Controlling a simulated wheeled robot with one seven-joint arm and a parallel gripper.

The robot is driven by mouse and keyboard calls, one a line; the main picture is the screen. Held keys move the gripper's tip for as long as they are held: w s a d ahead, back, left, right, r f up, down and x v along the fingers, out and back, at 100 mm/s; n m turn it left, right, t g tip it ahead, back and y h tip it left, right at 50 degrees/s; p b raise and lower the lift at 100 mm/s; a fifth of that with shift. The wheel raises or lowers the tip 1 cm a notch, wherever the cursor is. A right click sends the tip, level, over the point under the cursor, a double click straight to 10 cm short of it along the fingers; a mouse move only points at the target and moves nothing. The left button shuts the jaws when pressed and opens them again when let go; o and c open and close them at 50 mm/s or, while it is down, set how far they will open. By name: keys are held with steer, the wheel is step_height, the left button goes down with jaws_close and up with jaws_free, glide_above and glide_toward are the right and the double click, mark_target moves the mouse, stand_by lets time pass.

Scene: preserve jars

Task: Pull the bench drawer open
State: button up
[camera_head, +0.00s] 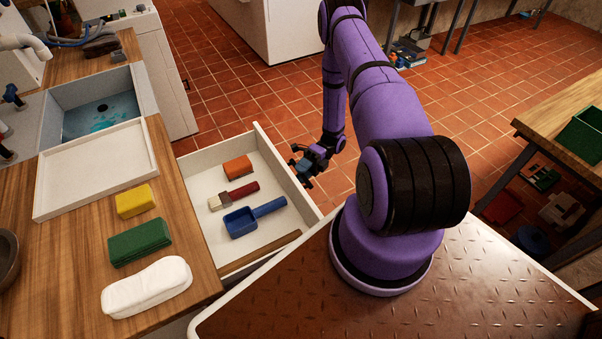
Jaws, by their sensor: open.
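The bench drawer (268,245) stands pulled out from the wooden bench (175,250), so its white inside shows. In it lie an orange block (238,167), a brush with a dark red handle (235,195) and a blue scoop (252,216). My gripper (302,172) is at the outer side of the drawer, by its front panel (288,170). The jaws are open. They are small and dark here, and I cannot tell whether they touch the front panel or a handle. Any handle is hidden from this view.
On the bench lie a yellow sponge (134,201), a green block (139,242), a folded white cloth (146,286) and a white tray (95,170) by the sink (98,115). A wooden table (560,110) stands at right. Tiled floor (240,100) is clear beyond the drawer.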

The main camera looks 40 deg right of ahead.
steer(key=w+d, duration=0.2)
steer(key=d, duration=0.8)
stand_by(0.3)
steer(key=w+a+r+n+g+h, duration=0.1)
steer(key=w+r+n+h, duration=0.25)
steer(key=r, duration=0.55)
steer(key=w+a+r+n+g+h, duration=0.1)
steer(key=w+a+r+n+h, duration=0.15)
steer(key=r+n, duration=0.45)
steer(key=s+a+r+n+h, duration=0.1)
steer(key=a+r+n+h, duration=0.15)
steer(key=r, duration=0.75)
steer(key=a+r+n+h, duration=0.2)
steer(key=a+r+n, duration=0.2)
steer(key=r, duration=0.6)
steer(key=s+a+r+n+t+h, duration=0.2)
steer(key=s+a+r+n, duration=0.15)
steer(key=r, duration=0.25)
steer(key=s+a+r+n+t+h, duration=0.25)
steer(key=s+r+n, duration=0.2)
steer(key=r, duration=0.25)
steer(key=s+a+r+n+t+h, duration=0.1)
steer(key=s+a+r+n+t, duration=0.1)
steer(key=s, duration=0.5)
steer(key=s+a+r+n+t+h, duration=0.1)
steer(key=s+a+r+n+t, duration=0.2)
steer(key=s+n, duration=0.3)
steer(key=shift+s+a+r+n+t+h, duration=0.15)
steer(key=shift+s+r+n+t+h, duration=0.15)
steer(key=shift+s+r+n+t, duration=0.2)
